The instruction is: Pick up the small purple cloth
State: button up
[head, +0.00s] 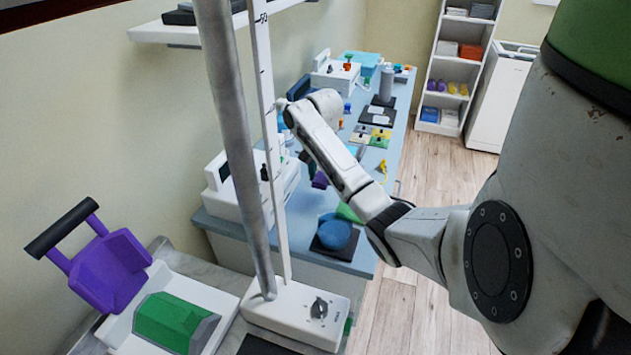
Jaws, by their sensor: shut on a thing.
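A small purple cloth (319,181) shows as a dark purple patch over the blue-grey bench top (365,245), just left of my forearm. My arm reaches in from the right and folds at the wrist over the bench. My gripper (308,160) is mostly hidden behind my forearm, with only a small dark part showing just above the cloth. It is shut on the purple cloth. The fingertips and the height of the cloth above the bench cannot be made out.
A blue round object (334,234) sits on a dark pad at the bench's near end. A white device (226,190) stands left of the arm. A metal pole (237,150) rises in front. Small items crowd the far bench. Floor (425,175) right of the bench is clear.

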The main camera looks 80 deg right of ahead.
jog(key=r+p, duration=0.1)
jog(key=s+r+p, duration=0.1)
jog(key=s+a+r+p, duration=0.1)
jog(key=shift+r, duration=0.2)
jog(key=s+a+r+p, duration=0.3)
jog(key=s+a+p, duration=0.1)
jog(key=s, duration=0.4)
jog(key=shift+r, duration=0.3)
jog(key=shift+s, duration=0.1)
jog(key=o, duration=0.5)
jog(key=shift+c, duration=0.2)
jog(key=c, duration=0.4)
jog(key=shift+a+f, duration=0.1)
